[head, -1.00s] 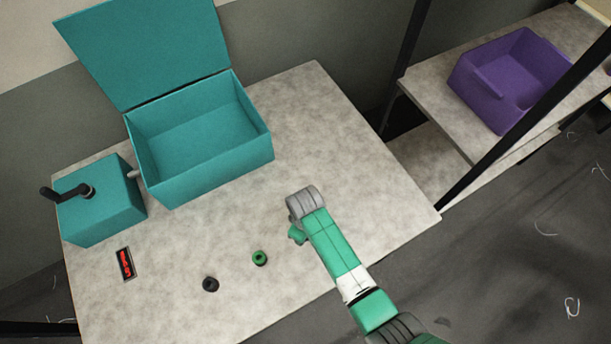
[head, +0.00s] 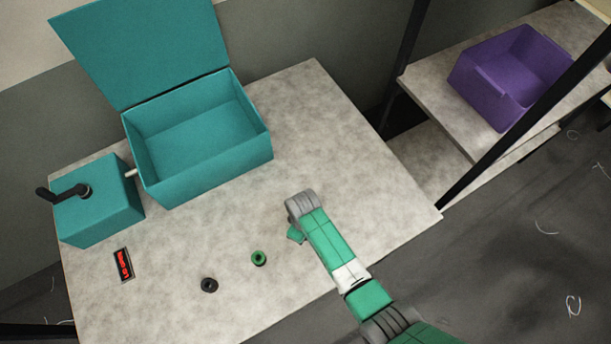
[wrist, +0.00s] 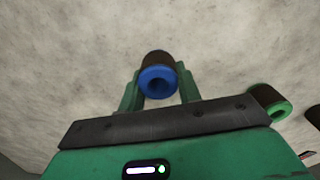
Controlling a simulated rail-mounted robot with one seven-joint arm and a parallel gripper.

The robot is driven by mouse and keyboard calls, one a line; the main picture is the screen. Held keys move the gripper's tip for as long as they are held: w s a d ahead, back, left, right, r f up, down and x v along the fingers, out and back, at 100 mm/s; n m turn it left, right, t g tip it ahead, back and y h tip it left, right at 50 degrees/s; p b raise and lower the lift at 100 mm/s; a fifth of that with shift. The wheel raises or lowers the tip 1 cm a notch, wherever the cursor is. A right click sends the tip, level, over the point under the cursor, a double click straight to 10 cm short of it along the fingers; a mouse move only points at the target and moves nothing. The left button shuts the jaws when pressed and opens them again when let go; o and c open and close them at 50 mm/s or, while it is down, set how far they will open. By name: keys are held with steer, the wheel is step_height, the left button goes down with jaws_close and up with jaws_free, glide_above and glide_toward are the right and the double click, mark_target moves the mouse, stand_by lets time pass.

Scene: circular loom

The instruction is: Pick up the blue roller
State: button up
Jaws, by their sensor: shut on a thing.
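The blue roller (wrist: 157,80) shows in the wrist view, a short cylinder with a blue end ring around a dark hole and a dark body behind it. My gripper (wrist: 160,88) has its two green fingers on either side of the roller, shut on it. In the head view my gripper is at the end of the green arm, above the right part of the table, and the arm hides the fingertips and the blue roller. I cannot tell whether the roller still touches the table.
A green roller (head: 259,258) and a black roller (head: 209,285) stand on the table (head: 330,130). A teal box (head: 205,165) with an open lid, a teal block with a black crank (head: 100,205) and a red display (head: 123,265) are at left. A purple bin (head: 505,85) sits on a shelf.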

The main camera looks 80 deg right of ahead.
steer(key=shift+r, duration=0.1)
step_height(320, 180, up, 4)
steer(key=shift+f+p, duration=0.1)
steer(key=shift+p, duration=0.35)
steer(key=s+a, duration=0.3)
steer(key=a, duration=0.1)
steer(key=s+a, duration=0.4)
steer(key=s+a+r+p, duration=0.1)
steer(key=s+a, duration=0.2)
steer(key=a, duration=0.1)
steer(key=shift+s, duration=0.4)
steer(key=shift+d, duration=0.1)
